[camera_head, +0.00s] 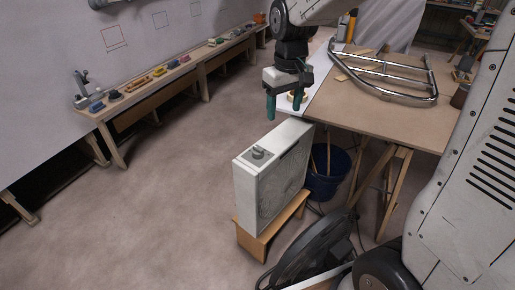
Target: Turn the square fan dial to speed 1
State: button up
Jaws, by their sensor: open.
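The square fan (273,185) is a white box fan with a round grille on its right face. It stands upright on a small wooden stool (254,243). Its grey dial (259,153) sits on the top panel, towards the left end. The dial's pointer and speed marks are too small to read. My gripper (285,106) hangs above and behind the fan with its green fingertips pointing down. It is open, and no object shows between the fingers. It is apart from the fan and the dial.
A wooden worktable (415,118) with a chrome rail frame (388,75) stands at the right. A blue bucket (328,178) is beside the fan. A black round fan (310,252) is in front. A tool bench (175,77) lines the left wall. The floor left of the fan is clear.

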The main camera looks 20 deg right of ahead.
jog(key=w+a+f+n, duration=0.2)
jog(key=w+f, duration=1.1)
jog(key=f, duration=0.2)
send_over(258, 148)
jog(key=shift+g, duration=0.3)
notch_tip(258, 148, down, 4)
notch_tip(258, 148, down, 8)
jog(key=shift+w+r, duration=0.1)
jog(key=shift+c, duration=0.3)
jog(key=c, duration=0.9)
